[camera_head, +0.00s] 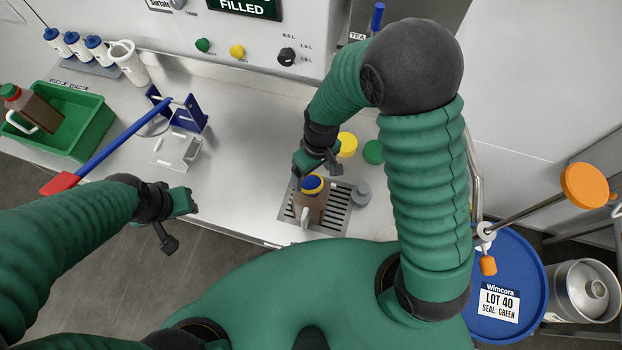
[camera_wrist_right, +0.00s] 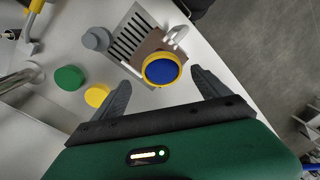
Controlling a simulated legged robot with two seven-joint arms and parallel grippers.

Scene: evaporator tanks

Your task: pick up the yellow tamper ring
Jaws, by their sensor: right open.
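A yellow ring (camera_wrist_right: 178,77) circles a blue cap (camera_wrist_right: 160,71) on a brown jug (camera_wrist_right: 147,50) with a white handle. In the head view the jug (camera_head: 310,204) stands on a slotted drain grate, its ring (camera_head: 313,191) partly hidden under my right gripper. My right gripper (camera_wrist_right: 163,92) is open and empty, its two fingers to either side of the cap in the wrist view; I cannot tell its height above the cap. My left gripper (camera_head: 178,206) hangs near the counter's front edge, apart from the jug; its jaws are unclear.
A yellow disc (camera_head: 347,144), a green disc (camera_head: 373,152) and a grey stopper (camera_head: 361,194) lie near the grate (camera_head: 337,211). A blue stand (camera_head: 188,116) and green bin (camera_head: 87,123) are at left. A blue drum (camera_head: 528,270) is at right.

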